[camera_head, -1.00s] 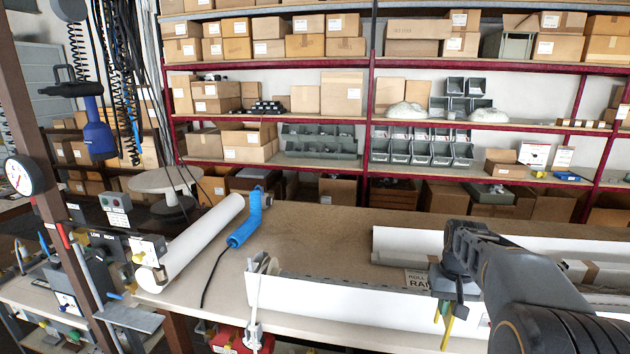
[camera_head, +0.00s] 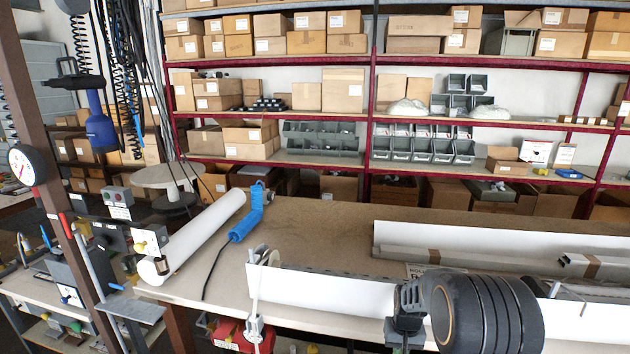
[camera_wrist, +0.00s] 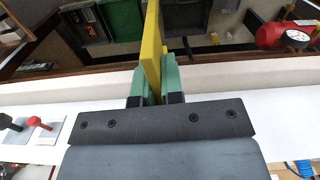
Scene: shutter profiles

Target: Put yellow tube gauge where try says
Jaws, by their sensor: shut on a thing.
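My gripper (camera_wrist: 149,85) is shut on the yellow tube gauge (camera_wrist: 151,45), a flat yellow bar standing up between its green finger pads in the wrist view. In the head view my gripper (camera_head: 405,328) is low at the front edge of the bench, in front of the long white profile (camera_head: 330,290); the gauge is hidden there. A sign (camera_head: 422,270) lies behind the profile, mostly covered by my arm, and its text cannot be read in full. No try with readable wording shows.
The bench top (camera_head: 320,232) is clear in the middle. A white roll (camera_head: 200,235) and a blue-handled tool (camera_head: 247,218) lie at its left. White profiles (camera_head: 500,242) lie at the right.

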